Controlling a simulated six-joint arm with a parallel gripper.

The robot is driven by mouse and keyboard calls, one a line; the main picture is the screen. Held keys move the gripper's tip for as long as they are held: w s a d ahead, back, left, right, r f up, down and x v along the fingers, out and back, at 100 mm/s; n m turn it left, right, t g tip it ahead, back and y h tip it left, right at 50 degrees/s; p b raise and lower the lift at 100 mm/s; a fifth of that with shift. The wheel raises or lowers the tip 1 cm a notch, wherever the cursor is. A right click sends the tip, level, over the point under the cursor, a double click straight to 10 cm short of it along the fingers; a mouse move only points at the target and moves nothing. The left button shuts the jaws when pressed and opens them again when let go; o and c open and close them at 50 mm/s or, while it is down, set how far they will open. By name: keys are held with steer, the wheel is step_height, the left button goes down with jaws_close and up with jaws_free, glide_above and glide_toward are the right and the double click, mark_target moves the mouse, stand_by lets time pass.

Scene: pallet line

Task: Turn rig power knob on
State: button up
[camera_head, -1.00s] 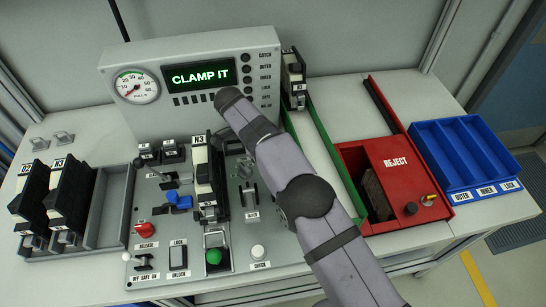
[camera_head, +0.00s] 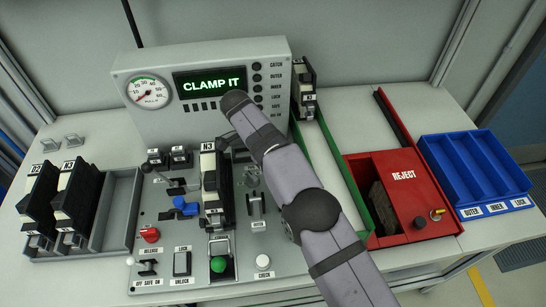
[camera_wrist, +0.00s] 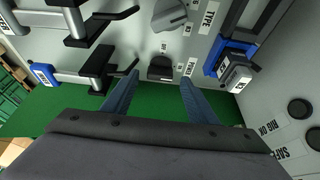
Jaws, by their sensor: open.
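A small black knob (camera_wrist: 161,68) sits on the grey panel in the wrist view, beside a label that seems to read POWER (camera_wrist: 192,67). My gripper (camera_wrist: 158,82) is open, with one blue-grey finger on each side of the knob. I cannot tell whether the fingers touch it. A larger grey rotary knob (camera_wrist: 170,14) lies farther up that view, next to a TYPE label. In the head view, my arm hides the gripper and the black knob. The rig console (camera_head: 140,70) shows CLAMP IT on its screen (camera_head: 209,84).
Black levers (camera_wrist: 100,68) and a blue-based part (camera_wrist: 232,65) flank the knob in the wrist view. The head view shows a black-and-white N3 unit (camera_head: 212,180), a red reject bin (camera_head: 405,175) and a blue tray (camera_head: 470,165).

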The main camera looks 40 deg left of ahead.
steer(key=p+v, duration=0.5)
steer(key=p, duration=0.1)
steer(key=shift+r, duration=0.35)
steer(key=shift+p, duration=0.5)
